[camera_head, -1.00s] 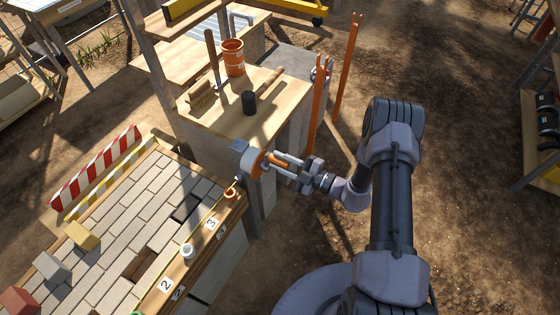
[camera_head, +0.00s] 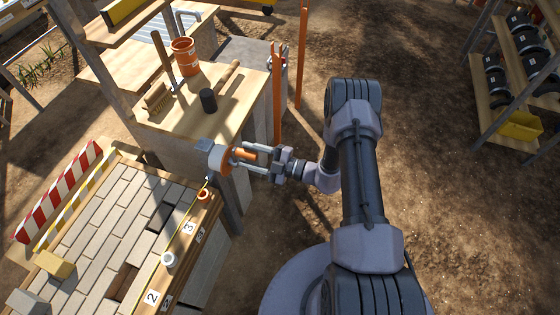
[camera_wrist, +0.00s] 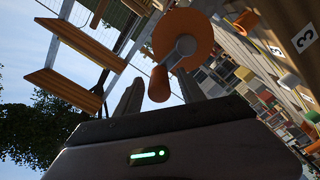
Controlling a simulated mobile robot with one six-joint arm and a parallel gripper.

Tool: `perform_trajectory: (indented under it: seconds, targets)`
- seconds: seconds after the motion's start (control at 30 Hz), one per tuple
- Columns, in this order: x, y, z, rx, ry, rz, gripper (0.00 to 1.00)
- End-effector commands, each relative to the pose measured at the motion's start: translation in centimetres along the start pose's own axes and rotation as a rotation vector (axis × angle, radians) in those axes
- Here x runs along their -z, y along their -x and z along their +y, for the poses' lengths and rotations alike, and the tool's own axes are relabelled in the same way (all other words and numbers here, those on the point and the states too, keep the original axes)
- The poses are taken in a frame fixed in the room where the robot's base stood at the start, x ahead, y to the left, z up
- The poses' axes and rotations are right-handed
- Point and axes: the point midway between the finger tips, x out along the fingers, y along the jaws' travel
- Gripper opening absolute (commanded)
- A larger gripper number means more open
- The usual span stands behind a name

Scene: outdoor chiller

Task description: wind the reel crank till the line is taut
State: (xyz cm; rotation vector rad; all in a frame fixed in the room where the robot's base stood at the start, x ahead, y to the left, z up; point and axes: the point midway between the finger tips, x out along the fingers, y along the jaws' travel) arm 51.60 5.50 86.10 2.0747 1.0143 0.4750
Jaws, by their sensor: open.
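The reel (camera_head: 227,161) is an orange disc with a pale housing, mounted at the corner post by the brick bed. It also shows in the wrist view (camera_wrist: 196,34), with its grey crank arm (camera_wrist: 183,48) and orange crank knob (camera_wrist: 158,85). My gripper (camera_head: 245,159) is at the reel, pointing left. In the wrist view its fingers (camera_wrist: 160,92) are apart, with the knob between them; I cannot tell whether they touch it. A thin yellow line (camera_head: 184,236) runs from near the reel along the bed's edge; its tension is hard to judge.
The paved bed (camera_head: 90,225) has a wooden edge with number plates, a white cup (camera_head: 169,260) and an orange ring (camera_head: 204,194). Open ground lies to the right.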

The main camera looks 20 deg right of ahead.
Motion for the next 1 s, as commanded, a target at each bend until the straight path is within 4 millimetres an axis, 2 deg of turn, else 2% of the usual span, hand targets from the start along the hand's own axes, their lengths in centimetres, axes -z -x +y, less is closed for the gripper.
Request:
perform_trajectory:
  seconds: [0.17,0.4,0.53,0.7,1.0]
  targets:
    - [0.0,4.0,0.3,-0.005,-0.002,-0.006,0.47]
    - [0.1,11.4,0.2,-0.005,0.0,-0.006,0.47]
    - [0.1,14.6,0.2,-0.005,0.001,-0.005,0.47]
    - [0.0,16.6,0.0,-0.002,0.0,-0.002,0.47]
    - [0.0,16.8,0.0,-0.001,0.0,-0.001,0.47]
